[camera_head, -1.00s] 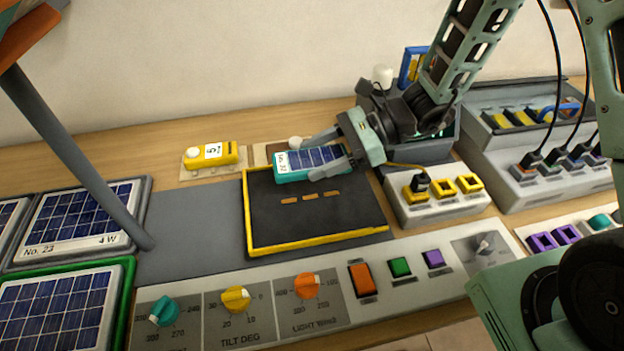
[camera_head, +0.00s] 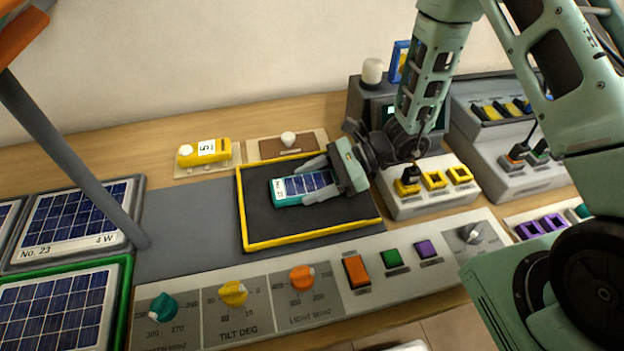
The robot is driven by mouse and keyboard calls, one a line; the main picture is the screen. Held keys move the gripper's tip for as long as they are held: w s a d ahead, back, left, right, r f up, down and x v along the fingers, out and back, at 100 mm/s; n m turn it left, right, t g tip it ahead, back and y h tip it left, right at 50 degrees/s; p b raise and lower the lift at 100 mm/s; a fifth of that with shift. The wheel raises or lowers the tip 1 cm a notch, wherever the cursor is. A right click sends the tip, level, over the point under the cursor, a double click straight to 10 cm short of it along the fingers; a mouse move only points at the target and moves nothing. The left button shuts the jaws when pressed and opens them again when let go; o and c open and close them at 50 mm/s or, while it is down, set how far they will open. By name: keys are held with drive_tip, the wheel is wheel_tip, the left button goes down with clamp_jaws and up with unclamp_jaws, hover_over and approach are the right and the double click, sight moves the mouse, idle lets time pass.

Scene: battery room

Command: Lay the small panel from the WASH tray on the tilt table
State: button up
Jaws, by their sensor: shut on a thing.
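The small panel (camera_head: 293,187) has dark blue cells, a teal frame and a white label at its left end. My gripper (camera_head: 318,180) is shut on it from the right, one finger along its far side and one along its near side. The panel is over the middle of the tilt table (camera_head: 264,220), a dark surface with a yellow rim. I cannot tell whether the panel touches the surface. The panel's right end is partly hidden by my gripper. I cannot make out a tray marked WASH.
Large panels stand at the left, one marked No. 23 (camera_head: 75,215). A yellow block (camera_head: 204,152) and a brown block with a white knob (camera_head: 288,145) lie behind the table. A knob and button panel (camera_head: 330,285) runs in front. A yellow-socket box (camera_head: 430,190) stands at right.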

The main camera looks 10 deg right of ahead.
drive_tip(key=shift+f, duration=0.2)
drive_tip(key=o, duration=1.1)
drive_tip(key=shift+r, duration=0.1)
